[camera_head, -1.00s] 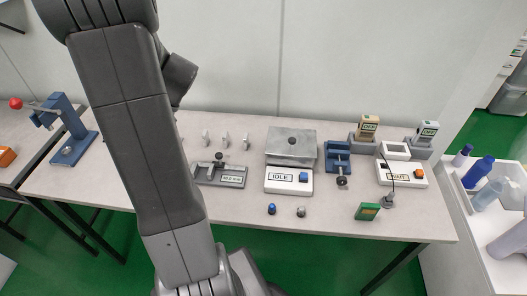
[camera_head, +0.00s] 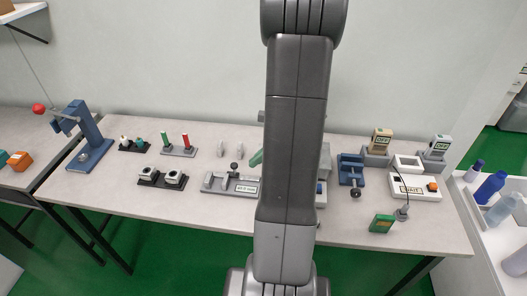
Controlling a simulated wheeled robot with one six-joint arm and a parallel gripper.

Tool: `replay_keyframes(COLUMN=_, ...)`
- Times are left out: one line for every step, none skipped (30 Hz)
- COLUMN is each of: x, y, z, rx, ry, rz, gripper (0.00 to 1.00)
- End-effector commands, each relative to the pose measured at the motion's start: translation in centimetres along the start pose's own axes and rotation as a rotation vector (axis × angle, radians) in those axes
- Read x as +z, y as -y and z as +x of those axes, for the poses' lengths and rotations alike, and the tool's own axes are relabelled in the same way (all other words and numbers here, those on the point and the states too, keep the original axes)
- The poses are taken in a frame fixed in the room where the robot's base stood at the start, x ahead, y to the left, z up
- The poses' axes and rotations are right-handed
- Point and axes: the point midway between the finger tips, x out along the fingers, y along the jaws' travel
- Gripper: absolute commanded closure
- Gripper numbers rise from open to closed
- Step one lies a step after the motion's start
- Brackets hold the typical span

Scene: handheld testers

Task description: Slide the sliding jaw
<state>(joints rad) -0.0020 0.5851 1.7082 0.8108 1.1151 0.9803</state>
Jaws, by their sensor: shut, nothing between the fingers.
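A blue vise-like fixture (camera_head: 349,167) with a dark screw end stands to the right of my arm. I cannot tell for certain which of the two carries the sliding jaw. My arm rises in front of the table between them, and my gripper does not show. A green piece shows at the left edge of my arm, partly hidden; I cannot tell what it is.
Left on the table (camera_head: 120,204) are a blue press (camera_head: 91,149), black fixtures with white parts (camera_head: 162,178) and a red and green pin stand (camera_head: 180,149). My arm covers part of the table.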

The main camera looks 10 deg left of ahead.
Motion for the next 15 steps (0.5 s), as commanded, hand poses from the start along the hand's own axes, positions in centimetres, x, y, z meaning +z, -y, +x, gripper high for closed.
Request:
replay_keyframes(x=0.7, y=-0.1, z=0.5, rx=0.003, ry=0.0, rz=-0.005, gripper=1.0)
replay_keyframes(x=0.9, y=-0.1, z=0.8, rx=0.002, ry=-0.001, rz=-0.004, gripper=1.0)
replay_keyframes(x=1.2, y=0.0, z=1.1, rx=0.001, ry=0.0, rz=-0.004, gripper=1.0)
replay_keyframes(x=1.4, y=0.0, z=1.3, rx=0.001, ry=0.0, rz=-0.004, gripper=1.0)
replay_keyframes(x=1.6, y=0.0, z=1.5, rx=0.001, ry=0.0, rz=-0.003, gripper=1.0)
replay_keyframes(x=1.7, y=0.0, z=1.7, rx=0.001, ry=0.0, rz=-0.003, gripper=1.0)
replay_keyframes(x=1.8, y=0.0, z=1.8, rx=0.0, ry=0.0, rz=-0.002, gripper=1.0)
replay_keyframes(x=1.9, y=0.0, z=1.9, rx=0.0, ry=0.0, rz=-0.002, gripper=1.0)
replay_keyframes(x=1.9, y=0.0, z=2.0, rx=0.0, ry=-0.001, rz=-0.002, gripper=1.0)
replay_keyframes(x=2.0, y=0.0, z=2.0, rx=-0.001, ry=-0.001, rz=-0.002, gripper=1.0)
replay_keyframes(x=2.0, y=0.0, z=2.1, rx=-0.001, ry=-0.001, rz=-0.002, gripper=1.0)
replay_keyframes(x=2.0, y=0.0, z=2.1, rx=-0.001, ry=-0.001, rz=-0.001, gripper=1.0)
replay_keyframes(x=2.0, y=0.0, z=2.1, rx=-0.001, ry=-0.001, rz=-0.001, gripper=1.0)
replay_keyframes(x=2.0, y=0.0, z=2.1, rx=-0.001, ry=-0.001, rz=-0.001, gripper=1.0)
replay_keyframes(x=2.0, y=0.0, z=2.1, rx=-0.001, ry=0.0, rz=-0.001, gripper=1.0)
